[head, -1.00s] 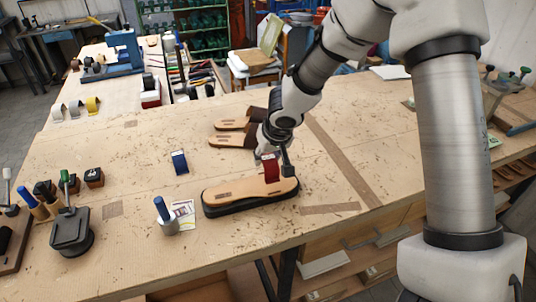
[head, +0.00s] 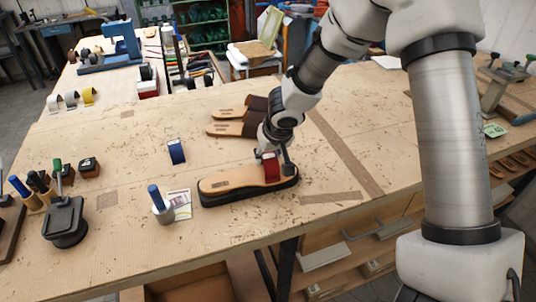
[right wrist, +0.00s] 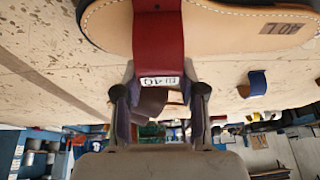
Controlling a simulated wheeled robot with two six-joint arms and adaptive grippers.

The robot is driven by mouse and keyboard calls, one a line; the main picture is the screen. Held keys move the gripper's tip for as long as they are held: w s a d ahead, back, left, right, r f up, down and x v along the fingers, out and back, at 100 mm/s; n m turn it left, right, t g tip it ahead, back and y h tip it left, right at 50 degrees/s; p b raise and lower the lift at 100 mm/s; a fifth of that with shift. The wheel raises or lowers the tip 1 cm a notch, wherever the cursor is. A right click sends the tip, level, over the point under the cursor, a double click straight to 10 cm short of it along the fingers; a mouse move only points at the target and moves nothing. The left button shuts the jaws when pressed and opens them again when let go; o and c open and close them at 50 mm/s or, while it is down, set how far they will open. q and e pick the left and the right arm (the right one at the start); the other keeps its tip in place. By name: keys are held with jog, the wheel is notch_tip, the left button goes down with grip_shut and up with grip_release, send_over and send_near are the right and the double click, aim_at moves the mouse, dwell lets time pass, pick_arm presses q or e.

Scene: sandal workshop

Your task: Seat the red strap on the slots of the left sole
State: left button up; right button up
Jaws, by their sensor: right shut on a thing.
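The left sole (head: 232,181) is tan leather on a thick black base and lies on the bench. The red strap (head: 272,169) is a curved band at the sole's right part. It crosses the sole in the right wrist view (right wrist: 158,35), with a white size label at its near end. My right gripper (right wrist: 160,97) is shut on the strap's near end. The slots and the strap's ends at them are hidden. My left gripper is not in view.
A blue strap (head: 177,151) stands left of the sole. Two sandals with brown straps (head: 230,114) lie behind it. A cup with a blue-handled tool (head: 162,208) and a black press (head: 65,222) stand at left. The bench (head: 330,230) right of the sole is clear.

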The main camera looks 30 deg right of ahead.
jog(key=shift+f+b, duration=0.35)
jog(key=shift+b, duration=0.05)
jog(key=o, duration=0.9)
jog(key=shift+r, duration=0.1)
jog(key=v, duration=1.1)
jog(key=shift+s+r, duration=0.15)
jog(key=shift+r, duration=0.25)
